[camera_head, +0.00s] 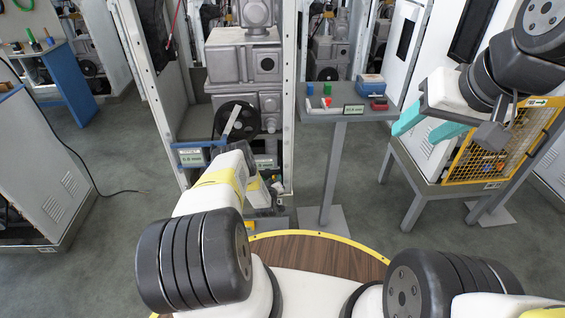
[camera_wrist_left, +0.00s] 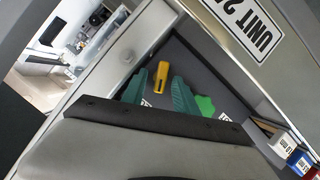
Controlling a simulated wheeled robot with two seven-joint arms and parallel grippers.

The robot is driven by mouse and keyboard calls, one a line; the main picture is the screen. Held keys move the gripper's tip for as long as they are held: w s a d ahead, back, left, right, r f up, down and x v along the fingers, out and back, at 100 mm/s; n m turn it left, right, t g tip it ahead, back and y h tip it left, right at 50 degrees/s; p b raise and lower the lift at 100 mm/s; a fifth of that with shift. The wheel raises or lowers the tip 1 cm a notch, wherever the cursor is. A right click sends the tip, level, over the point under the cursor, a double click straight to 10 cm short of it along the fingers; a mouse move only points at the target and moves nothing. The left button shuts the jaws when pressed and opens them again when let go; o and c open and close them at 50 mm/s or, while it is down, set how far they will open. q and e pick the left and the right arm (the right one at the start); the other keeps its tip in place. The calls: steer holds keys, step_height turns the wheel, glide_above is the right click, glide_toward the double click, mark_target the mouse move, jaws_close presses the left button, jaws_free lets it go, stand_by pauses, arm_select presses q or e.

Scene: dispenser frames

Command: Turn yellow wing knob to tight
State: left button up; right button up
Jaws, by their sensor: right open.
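The yellow wing knob (camera_wrist_left: 160,77) stands out from a dark grey panel in the left wrist view. It lies between and just beyond the teal fingertips of my left gripper (camera_wrist_left: 160,80), with a gap visible on each side. A green patch (camera_wrist_left: 205,105) is on the panel to the right of the knob. In the head view my left gripper (camera_head: 264,190) is low in front of the machine frame, and its fingers are mostly hidden. My right gripper (camera_head: 415,130) is open, its teal fingers apart and empty, near the yellow mesh cage.
The grey machine frame (camera_head: 291,100) rises ahead, with a black handwheel (camera_head: 237,120). A small stand (camera_head: 338,115) holds coloured parts and a blue box (camera_head: 370,86). A yellow mesh cage (camera_head: 500,150) stands at the right. Open floor lies at the left.

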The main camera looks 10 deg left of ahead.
arm_select(q)
jaws_close()
steer(key=shift+m, duration=0.3)
steer(key=shift+w+d+r+m+g+y, duration=0.1)
steer(key=shift+d+m+g+y, duration=0.15)
steer(key=shift+m+y, duration=0.45)
steer(key=shift+m+g+y, duration=0.25)
steer(key=shift+m+y, duration=0.35)
steer(key=shift+m, duration=0.4)
steer(key=shift+o, duration=0.3)
jaws_free()
